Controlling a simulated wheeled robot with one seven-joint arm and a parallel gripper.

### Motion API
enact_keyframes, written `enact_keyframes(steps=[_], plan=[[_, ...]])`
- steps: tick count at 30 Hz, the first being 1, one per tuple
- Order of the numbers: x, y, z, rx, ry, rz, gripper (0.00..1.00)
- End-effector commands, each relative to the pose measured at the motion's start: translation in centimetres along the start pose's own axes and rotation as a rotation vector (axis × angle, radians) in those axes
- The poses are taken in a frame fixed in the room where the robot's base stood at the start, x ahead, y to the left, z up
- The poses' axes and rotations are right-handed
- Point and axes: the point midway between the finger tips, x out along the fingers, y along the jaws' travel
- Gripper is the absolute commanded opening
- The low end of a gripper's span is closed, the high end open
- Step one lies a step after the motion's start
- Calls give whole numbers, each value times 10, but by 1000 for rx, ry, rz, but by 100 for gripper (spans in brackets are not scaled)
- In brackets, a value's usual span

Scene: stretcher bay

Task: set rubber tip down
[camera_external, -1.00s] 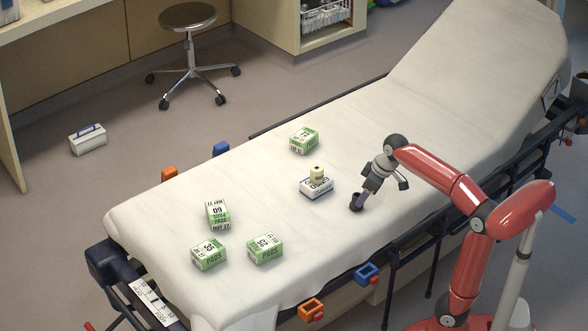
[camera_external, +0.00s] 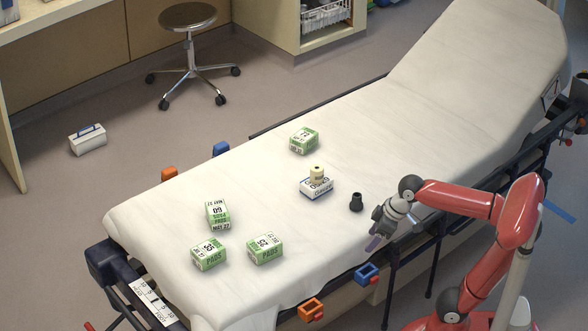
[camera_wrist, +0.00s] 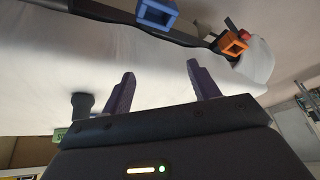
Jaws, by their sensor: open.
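The dark rubber tip (camera_external: 356,201) stands on the white stretcher sheet (camera_external: 330,235), to the right of the blue-and-white box. It also shows in the wrist view (camera_wrist: 82,104), left of my fingers and apart from them. My gripper (camera_external: 374,243) is open and empty, to the lower right of the rubber tip near the stretcher's front edge. In the wrist view my two purple fingers (camera_wrist: 160,88) are spread with nothing between them.
A cream roll (camera_external: 317,174) sits on the blue-and-white box (camera_external: 317,189). Green-and-white pad boxes stand on the sheet, one at the back (camera_external: 304,140) and several at the left (camera_external: 265,249). A blue bracket (camera_external: 367,274) and an orange bracket (camera_external: 311,309) line the front rail.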

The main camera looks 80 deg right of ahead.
Motion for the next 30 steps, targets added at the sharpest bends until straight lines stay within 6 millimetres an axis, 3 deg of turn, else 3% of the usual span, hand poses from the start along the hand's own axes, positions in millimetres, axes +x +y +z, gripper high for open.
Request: enact_keyframes(steps=[1,3,6,9,20,27,30], plan=[[13,-25,22,-39,7,-13,60],[30,-50,47,-74,18,-20,60],[49,-71,76,-110,30,-23,60],[60,-80,93,-129,38,-22,60],[61,-82,97,-131,39,-21,60],[26,-84,80,-131,39,-22,60],[23,-84,78,-131,39,-22,60]])
